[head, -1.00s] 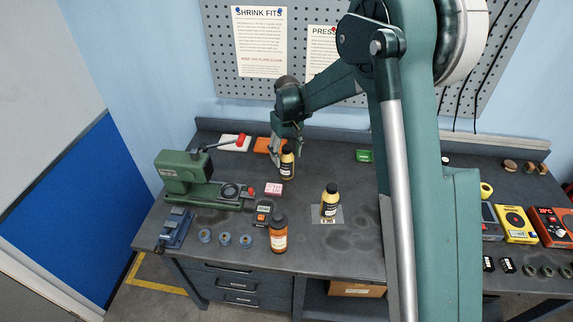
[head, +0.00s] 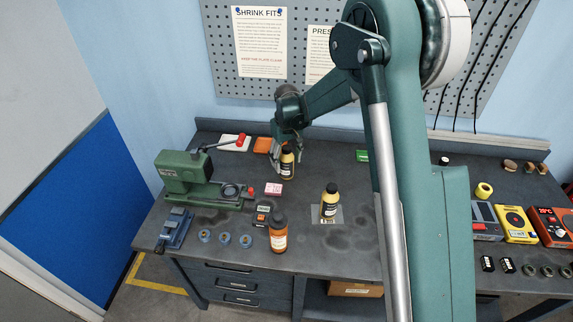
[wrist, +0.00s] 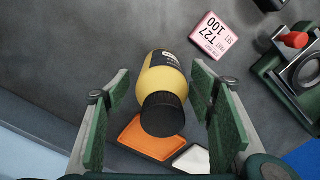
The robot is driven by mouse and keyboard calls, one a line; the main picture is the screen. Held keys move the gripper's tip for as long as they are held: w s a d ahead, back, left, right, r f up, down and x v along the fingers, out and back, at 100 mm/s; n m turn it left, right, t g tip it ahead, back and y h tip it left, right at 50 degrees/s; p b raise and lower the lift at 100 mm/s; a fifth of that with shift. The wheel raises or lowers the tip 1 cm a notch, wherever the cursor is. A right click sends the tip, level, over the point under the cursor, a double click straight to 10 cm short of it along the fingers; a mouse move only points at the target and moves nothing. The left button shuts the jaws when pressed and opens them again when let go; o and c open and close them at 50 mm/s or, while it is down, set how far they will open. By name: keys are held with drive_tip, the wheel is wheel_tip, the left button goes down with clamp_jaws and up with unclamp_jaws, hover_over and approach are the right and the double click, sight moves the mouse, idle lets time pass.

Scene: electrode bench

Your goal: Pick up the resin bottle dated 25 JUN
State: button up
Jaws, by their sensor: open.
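A yellow resin bottle with a black cap and dark label (head: 287,168) stands upright at the back of the bench. My gripper (head: 285,157) is at this bottle, and in the wrist view its open fingers (wrist: 160,100) are on both sides of the bottle (wrist: 166,76), with gaps to each side. A second yellow bottle (head: 330,204) stands on a grey mat (head: 341,216) at the middle of the bench. An amber bottle with a dark cap (head: 278,236) stands near the front. I cannot read a date on any bottle.
A pink-and-white label box (head: 273,188) lies just in front of the gripped-at bottle. An orange pad (head: 262,145) and white pad (head: 232,143) lie behind. A green press (head: 188,180) stands to the left. The bench between the two yellow bottles is clear.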

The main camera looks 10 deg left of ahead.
sight(287, 148)
drive_tip(key=shift+s+f, duration=0.15)
drive_tip(key=shift+f, duration=2.45)
drive_tip(key=c, duration=1.4)
drive_tip(key=shift+o, duration=0.2)
drive_tip(key=shift+a, duration=0.1)
drive_tip(key=shift+r, duration=5.05)
